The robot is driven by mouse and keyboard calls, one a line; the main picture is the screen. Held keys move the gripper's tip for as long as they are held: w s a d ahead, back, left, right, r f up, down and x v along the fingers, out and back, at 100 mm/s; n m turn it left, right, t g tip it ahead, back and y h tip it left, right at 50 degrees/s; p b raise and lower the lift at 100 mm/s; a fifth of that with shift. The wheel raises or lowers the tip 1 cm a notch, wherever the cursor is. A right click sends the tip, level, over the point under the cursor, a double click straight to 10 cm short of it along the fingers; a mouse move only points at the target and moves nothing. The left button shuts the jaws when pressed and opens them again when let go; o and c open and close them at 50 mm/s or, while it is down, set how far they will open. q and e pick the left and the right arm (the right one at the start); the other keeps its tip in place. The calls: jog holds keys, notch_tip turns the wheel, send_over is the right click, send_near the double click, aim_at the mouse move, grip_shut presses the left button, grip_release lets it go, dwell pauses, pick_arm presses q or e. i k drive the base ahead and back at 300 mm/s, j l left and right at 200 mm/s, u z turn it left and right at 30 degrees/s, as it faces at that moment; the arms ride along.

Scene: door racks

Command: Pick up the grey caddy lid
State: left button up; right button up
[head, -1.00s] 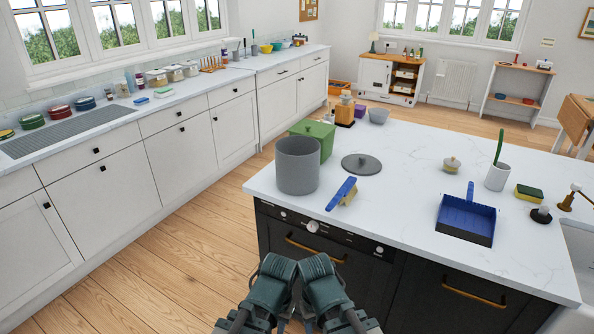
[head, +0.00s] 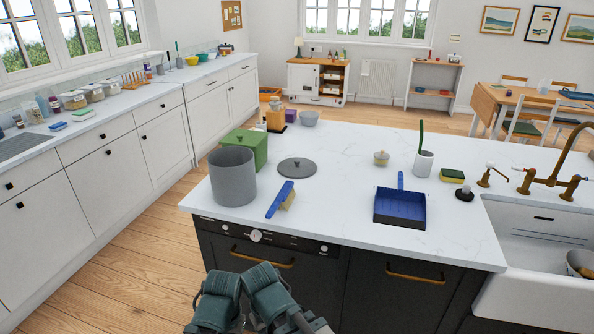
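The grey caddy lid (head: 297,168) is a flat dark grey disc with a small knob on top. It lies on the white island worktop, right of and a little behind the tall grey caddy (head: 233,180), apart from it. The caddy is an open-topped cylinder near the island's left front corner. My two folded teal arms show at the bottom of the head view, in front of the island and well short of the lid. No fingertips can be made out.
A blue-handled brush (head: 280,200) lies in front of the lid. A green box (head: 247,147) stands behind the caddy, near a wooden-based item (head: 276,121). A blue dustpan (head: 400,206) lies to the right. The worktop (head: 335,190) between brush and dustpan is clear.

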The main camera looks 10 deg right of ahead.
aim_at(297, 168)
jog(key=i+j+z, duration=0.25)
jog(key=j, duration=0.4)
jog(key=i+j+z, duration=0.1)
jog(key=i+j, duration=0.15)
jog(key=j, duration=0.15)
jog(key=i+j+z, duration=0.15)
jog(key=j, duration=0.2)
jog(key=i+j+z, duration=0.1)
jog(key=j, duration=0.25)
jog(key=i+j+z, duration=0.15)
jog(key=j, duration=0.25)
jog(key=j+z, duration=0.1)
jog(key=j, duration=0.3)
jog(key=i, duration=0.05)
